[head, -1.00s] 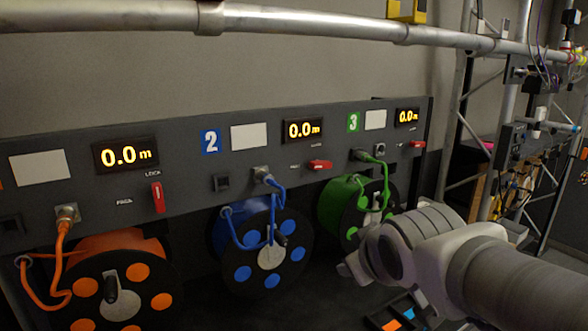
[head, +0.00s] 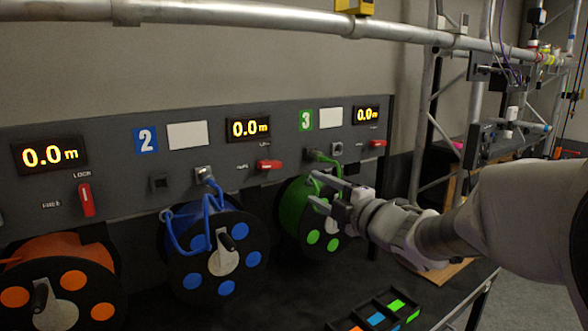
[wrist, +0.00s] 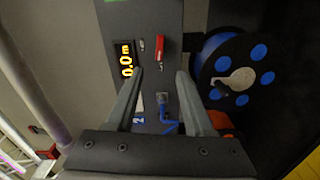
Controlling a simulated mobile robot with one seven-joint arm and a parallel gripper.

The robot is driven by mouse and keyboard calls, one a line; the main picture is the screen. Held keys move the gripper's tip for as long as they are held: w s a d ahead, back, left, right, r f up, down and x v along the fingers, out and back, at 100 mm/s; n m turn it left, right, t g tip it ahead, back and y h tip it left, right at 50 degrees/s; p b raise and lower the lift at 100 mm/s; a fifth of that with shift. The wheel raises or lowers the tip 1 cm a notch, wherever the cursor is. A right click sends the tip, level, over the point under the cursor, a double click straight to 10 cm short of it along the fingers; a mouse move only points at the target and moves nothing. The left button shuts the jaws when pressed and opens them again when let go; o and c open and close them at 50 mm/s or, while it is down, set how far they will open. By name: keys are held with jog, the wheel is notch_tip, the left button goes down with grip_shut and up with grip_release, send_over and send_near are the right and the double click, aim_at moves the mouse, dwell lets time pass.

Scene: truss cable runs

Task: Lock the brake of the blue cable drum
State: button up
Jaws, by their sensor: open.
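The blue cable drum (head: 192,262) sits under the dark panel, left of my gripper. It also shows at the right of the wrist view (wrist: 222,42). Its red brake lever (head: 269,164) lies horizontal on the panel, right of the small FREE label and below the LOCK label. In the wrist view the lever (wrist: 159,46) lies beyond the gap between my fingers, apart from them. My gripper (head: 317,189) is open and empty, in front of the green drum (head: 291,205). Its two fingers (wrist: 160,74) point toward the panel and touch nothing that I can see.
A tray (head: 352,325) with coloured tiles lies on the table. A metal rail (head: 250,25) runs above the panel.

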aim_at(274, 166)
jog(key=p+x, duration=0.3)
jog(key=x, duration=1.4)
jog(key=shift+w+a, duration=0.1)
jog(key=shift+a, duration=0.2)
grip_shut()
